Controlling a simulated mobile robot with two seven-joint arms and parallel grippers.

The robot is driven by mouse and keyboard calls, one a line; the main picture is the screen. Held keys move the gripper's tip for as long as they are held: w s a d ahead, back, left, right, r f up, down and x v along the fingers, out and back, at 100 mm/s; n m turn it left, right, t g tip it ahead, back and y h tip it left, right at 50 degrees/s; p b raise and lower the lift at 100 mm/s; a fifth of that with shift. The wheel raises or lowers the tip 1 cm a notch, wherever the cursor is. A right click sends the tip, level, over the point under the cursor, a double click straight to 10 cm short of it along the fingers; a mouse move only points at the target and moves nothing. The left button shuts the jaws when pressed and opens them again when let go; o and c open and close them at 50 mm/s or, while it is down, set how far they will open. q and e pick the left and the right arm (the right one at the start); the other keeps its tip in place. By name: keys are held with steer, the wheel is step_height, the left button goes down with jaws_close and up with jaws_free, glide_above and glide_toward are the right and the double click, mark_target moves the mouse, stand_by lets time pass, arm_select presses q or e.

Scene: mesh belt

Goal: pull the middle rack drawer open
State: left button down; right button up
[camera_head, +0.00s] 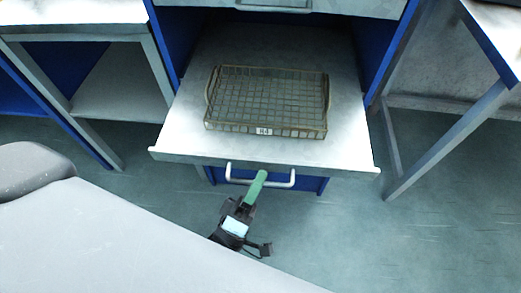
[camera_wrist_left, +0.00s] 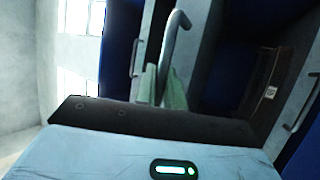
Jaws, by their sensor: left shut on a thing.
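The middle rack drawer (camera_head: 345,150) is a pale metal shelf that stands well out from the blue rack, open toward me. Its silver bar handle (camera_head: 282,184) runs along the front below the drawer's edge. My left gripper (camera_head: 259,180), with green fingers, is shut on the handle near its middle. In the left wrist view the handle (camera_wrist_left: 176,35) runs down between the green fingers (camera_wrist_left: 165,88). A wire basket (camera_head: 267,97) with a small white label sits upright on the drawer; it also shows in the left wrist view (camera_wrist_left: 266,78). My right gripper is out of view.
An upper drawer front with a handle (camera_head: 272,6) is at the top. A blue front (camera_head: 310,185) lies under the open drawer. Metal-framed tables stand at left (camera_head: 75,28) and right (camera_head: 497,32). The green floor (camera_head: 380,235) is clear at right.

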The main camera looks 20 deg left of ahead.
arm_select(q)
steer(key=s, duration=0.2)
steer(key=s+d, duration=0.1)
steer(key=s, duration=0.1)
steer(key=shift+s+d+p, duration=0.15)
steer(key=shift+s+p, duration=0.15)
steer(key=shift+s, duration=0.05)
steer(key=c, duration=1.8)
jaws_free()
steer(key=b+v, duration=0.1)
steer(key=v, duration=0.7)
steer(key=shift+w, duration=0.1)
